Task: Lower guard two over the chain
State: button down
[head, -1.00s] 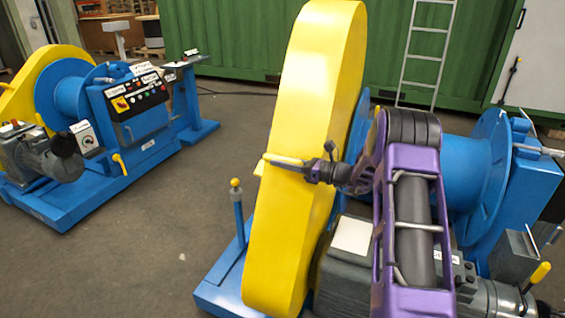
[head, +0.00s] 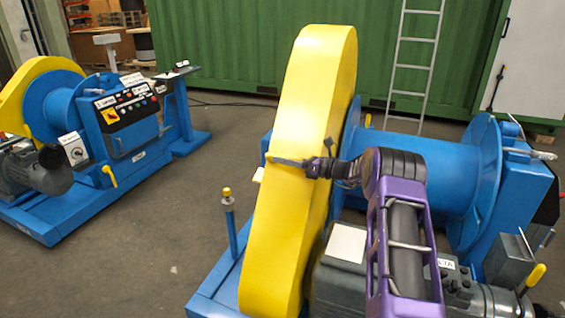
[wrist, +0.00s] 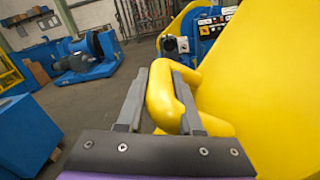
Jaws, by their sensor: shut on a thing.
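The large yellow guard (head: 305,150) stands upright in the middle of the head view, at the left side of the near blue winch. My gripper (head: 290,162) is at the guard's edge. In the wrist view my gripper (wrist: 158,95) is shut on the guard's yellow loop handle (wrist: 163,97), with a grey finger on each side. The guard's broad yellow face (wrist: 265,95) fills the right of that view. No chain shows in either view. The guard and my arm hide part of the drive side, so I cannot tell whether the guard is seated.
The near winch has a blue drum (head: 425,175) and a grey motor (head: 345,275). A blue post with a yellow knob (head: 229,215) stands left of the guard. A second winch (head: 110,140) stands at left. Bare floor (head: 190,200) lies between them.

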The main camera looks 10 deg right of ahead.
jog(key=shift+a, duration=0.1)
jog(key=c, duration=0.6)
grip_release()
jog(key=p+v, duration=0.1)
jog(key=v, duration=1.6)
jog(key=shift+s+d, duration=0.15)
jog(key=shift+d, duration=0.1)
